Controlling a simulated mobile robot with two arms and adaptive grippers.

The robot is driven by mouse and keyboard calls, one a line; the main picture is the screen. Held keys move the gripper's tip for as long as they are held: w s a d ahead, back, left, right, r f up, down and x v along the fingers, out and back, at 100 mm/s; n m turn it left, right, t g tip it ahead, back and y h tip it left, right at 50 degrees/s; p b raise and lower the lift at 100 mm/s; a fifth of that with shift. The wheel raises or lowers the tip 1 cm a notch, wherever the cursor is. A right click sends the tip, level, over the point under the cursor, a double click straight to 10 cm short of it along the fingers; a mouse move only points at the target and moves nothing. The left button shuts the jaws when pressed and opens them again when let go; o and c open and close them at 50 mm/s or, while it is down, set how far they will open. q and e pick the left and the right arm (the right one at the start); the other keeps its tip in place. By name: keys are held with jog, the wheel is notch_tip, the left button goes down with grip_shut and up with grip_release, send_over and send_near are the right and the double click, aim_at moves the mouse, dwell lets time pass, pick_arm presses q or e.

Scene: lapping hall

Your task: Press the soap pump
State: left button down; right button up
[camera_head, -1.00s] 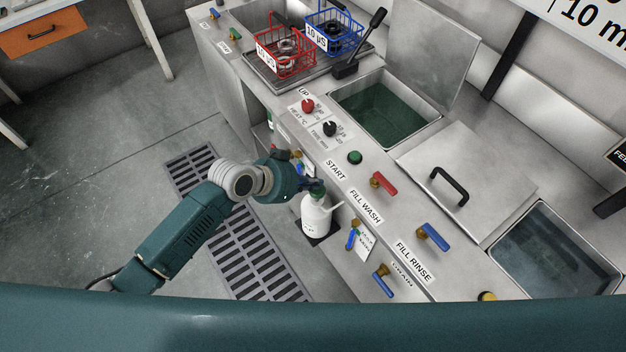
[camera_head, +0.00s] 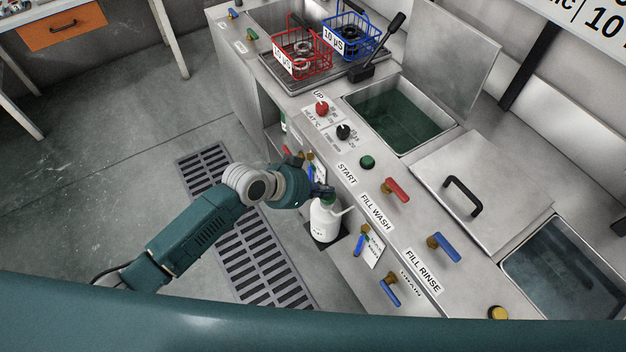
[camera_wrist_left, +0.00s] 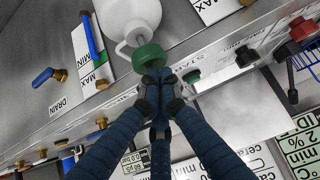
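The soap pump is a white bottle (camera_head: 325,223) with a green pump head (camera_head: 328,202) and a white side spout, standing upright on a small dark shelf at the front of the steel counter. My left gripper (camera_head: 322,190) is at the top of the pump and hides part of its head. In the left wrist view the bottle (camera_wrist_left: 128,16) and the green head (camera_wrist_left: 151,58) show at the top. The fingertips of my left gripper (camera_wrist_left: 160,82) are together at the edge of the green head; I cannot tell whether they touch it. My right gripper is not in view.
The counter front (camera_head: 372,235) carries red and blue valve handles (camera_head: 390,292) close beside the bottle. Knobs, a green button (camera_head: 367,162), a wash tank (camera_head: 400,120) and red and blue baskets (camera_head: 303,60) are above. The floor around the grating (camera_head: 262,270) is clear.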

pick_arm(q)
jog(key=r+p, duration=0.1)
jog(key=r, duration=0.1)
jog(key=r+p, duration=0.1)
jog(key=r, duration=0.1)
jog(key=shift+s+a+p, duration=0.1)
jog(key=shift+a+p, duration=0.1)
jog(key=shift+p, duration=0.2)
jog(key=b+v, duration=0.2)
jog(key=v, duration=0.7)
jog(key=shift+s, duration=0.15)
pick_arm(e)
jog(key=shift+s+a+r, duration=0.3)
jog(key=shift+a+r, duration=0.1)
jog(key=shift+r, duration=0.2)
pick_arm(q)
jog(key=shift+a+r, duration=0.1)
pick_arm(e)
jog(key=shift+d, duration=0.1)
